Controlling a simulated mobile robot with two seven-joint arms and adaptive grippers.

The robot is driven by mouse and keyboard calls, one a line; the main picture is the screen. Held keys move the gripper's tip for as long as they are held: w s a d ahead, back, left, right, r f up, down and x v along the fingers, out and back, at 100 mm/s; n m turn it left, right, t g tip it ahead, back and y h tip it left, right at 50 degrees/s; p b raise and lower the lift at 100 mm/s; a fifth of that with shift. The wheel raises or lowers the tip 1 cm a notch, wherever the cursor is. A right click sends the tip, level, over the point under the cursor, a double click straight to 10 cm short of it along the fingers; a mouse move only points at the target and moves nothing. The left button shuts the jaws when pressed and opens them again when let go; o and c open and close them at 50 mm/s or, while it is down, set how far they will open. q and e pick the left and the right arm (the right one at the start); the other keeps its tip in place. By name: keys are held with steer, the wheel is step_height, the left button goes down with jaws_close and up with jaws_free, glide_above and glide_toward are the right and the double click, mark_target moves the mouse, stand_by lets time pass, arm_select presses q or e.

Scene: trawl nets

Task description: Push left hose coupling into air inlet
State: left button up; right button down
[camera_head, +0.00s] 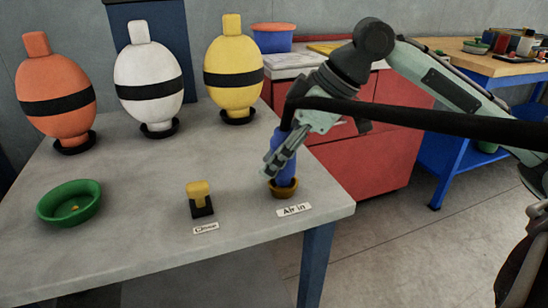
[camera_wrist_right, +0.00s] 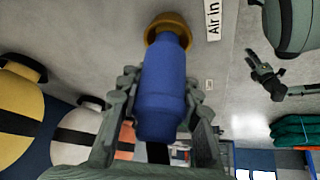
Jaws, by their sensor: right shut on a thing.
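The blue hose coupling (camera_head: 287,174) stands nearly upright over the ochre air inlet (camera_head: 285,192), near the table's right front corner. My right gripper (camera_head: 281,158) is shut on it from above. In the right wrist view the coupling (camera_wrist_right: 163,90) lies between the fingers, and its far end meets the ochre ring of the inlet (camera_wrist_right: 168,20). No gap shows between them, but how deep the coupling sits is hidden. A gripper, apparently my left one (camera_wrist_right: 268,78), shows apart from the coupling in the right wrist view; its opening is unclear.
The "Air in" label (camera_head: 294,210) lies before the inlet. A yellow-topped fitting (camera_head: 199,197) and a green bowl (camera_head: 70,202) stand to the left on the grey table (camera_head: 130,250). Orange, white and yellow floats (camera_head: 233,75) line the back. A black hose (camera_head: 420,118) crosses my right arm.

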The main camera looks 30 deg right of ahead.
steer(key=shift+f+b, duration=0.45)
steer(key=shift+f, duration=0.15)
steer(key=c, duration=1)
jaws_free()
steer(key=v, duration=1.2)
